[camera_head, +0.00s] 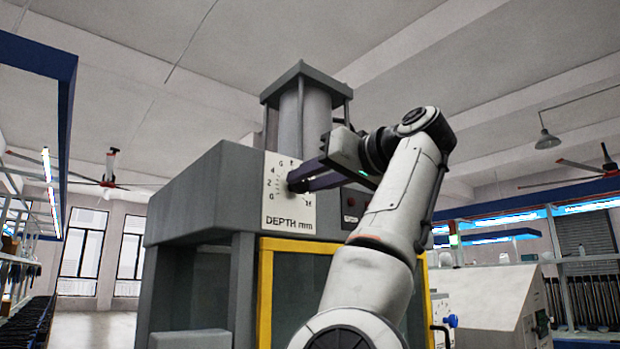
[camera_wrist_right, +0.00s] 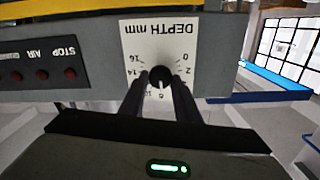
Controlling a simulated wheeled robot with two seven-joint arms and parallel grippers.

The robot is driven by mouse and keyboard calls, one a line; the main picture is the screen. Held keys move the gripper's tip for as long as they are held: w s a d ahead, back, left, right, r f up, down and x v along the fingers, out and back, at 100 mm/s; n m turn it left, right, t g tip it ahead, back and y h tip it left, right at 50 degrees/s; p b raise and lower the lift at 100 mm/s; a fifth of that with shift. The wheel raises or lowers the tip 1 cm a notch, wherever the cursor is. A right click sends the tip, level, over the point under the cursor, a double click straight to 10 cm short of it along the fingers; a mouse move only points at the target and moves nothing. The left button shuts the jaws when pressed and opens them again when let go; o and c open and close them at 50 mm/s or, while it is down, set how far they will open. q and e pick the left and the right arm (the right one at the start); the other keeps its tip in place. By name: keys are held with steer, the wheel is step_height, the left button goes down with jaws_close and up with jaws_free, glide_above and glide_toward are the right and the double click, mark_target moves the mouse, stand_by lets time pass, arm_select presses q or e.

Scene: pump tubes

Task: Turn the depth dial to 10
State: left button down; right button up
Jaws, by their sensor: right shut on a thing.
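The depth dial is a small dark round knob (camera_wrist_right: 159,77) on a white scale plate (camera_head: 289,215) marked "DEPTH mm", on the front of a grey press-like machine. The plate shows upside down in the right wrist view (camera_wrist_right: 160,32). My right gripper (camera_head: 296,181) reaches the plate from the right, its two dark fingers shut on the knob from either side. A faint pale mark on the knob seems to point down in the wrist view, toward the numbers near 8 and 10; the exact reading is unclear. The fingers hide part of the scale. My left gripper is out of view.
Red buttons, labelled STOP and AIR in the wrist view (camera_wrist_right: 70,73), sit beside the scale plate. A yellow frame (camera_head: 266,290) borders the opening below. A grey column (camera_head: 304,115) rises above the machine. Shelves stand at both sides of the room.

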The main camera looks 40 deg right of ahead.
steer(key=m, duration=0.3)
steer(key=shift+d+p, duration=0.1)
steer(key=shift+p, duration=0.25)
steer(key=shift+m+p, duration=0.3)
steer(key=shift+m, duration=1.5)
steer(key=o, duration=1)
steer(key=shift+s, duration=0.1)
